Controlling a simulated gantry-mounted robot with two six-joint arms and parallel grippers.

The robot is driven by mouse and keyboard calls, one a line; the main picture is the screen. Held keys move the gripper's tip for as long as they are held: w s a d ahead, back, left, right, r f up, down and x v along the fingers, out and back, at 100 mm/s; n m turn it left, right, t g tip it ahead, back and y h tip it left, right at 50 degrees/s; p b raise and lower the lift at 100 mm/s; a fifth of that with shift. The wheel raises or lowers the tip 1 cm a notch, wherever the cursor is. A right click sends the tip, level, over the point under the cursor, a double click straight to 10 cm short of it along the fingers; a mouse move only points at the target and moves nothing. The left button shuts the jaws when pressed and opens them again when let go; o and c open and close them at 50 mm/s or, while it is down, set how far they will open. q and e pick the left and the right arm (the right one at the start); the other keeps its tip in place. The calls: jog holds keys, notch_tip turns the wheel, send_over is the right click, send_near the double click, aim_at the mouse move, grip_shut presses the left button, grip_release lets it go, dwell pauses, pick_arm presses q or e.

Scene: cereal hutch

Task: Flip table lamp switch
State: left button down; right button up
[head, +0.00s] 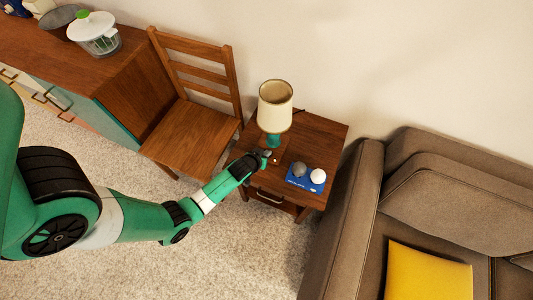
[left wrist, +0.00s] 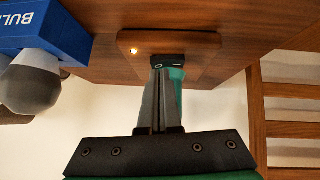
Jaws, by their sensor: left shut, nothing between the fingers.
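The table lamp (head: 275,106) has a cream shade, a green stem and a wooden base, and it stands upright on the side table. The left wrist view looks inverted; there the wooden lamp base (left wrist: 203,58) carries a small glowing round spot, apparently the switch (left wrist: 134,50). My left gripper (head: 264,157) is at the front of the lamp base. In the left wrist view its fingers (left wrist: 166,62) are shut and empty, beside the glowing spot. They partly cover the green stem (left wrist: 178,92). I cannot tell whether the fingertips touch the base. My right gripper is out of view.
The side table (head: 318,138) also holds a blue box (head: 298,181) with a grey and a white round item on or beside it. A wooden chair (head: 190,135) stands to the left. A brown sofa (head: 345,230) with a yellow cushion (head: 428,275) is to the right.

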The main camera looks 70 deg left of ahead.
pick_arm(q)
jog(key=shift+w+d+f+b, duration=0.1)
jog(key=shift+f+b, duration=0.3)
jog(key=shift+f, duration=0.1)
jog(key=shift+r, duration=0.15)
jog(key=shift+p, duration=0.3)
jog(key=shift+s, duration=0.3)
jog(key=shift+s+a+p, duration=0.35)
jog(key=shift+a, duration=0.15)
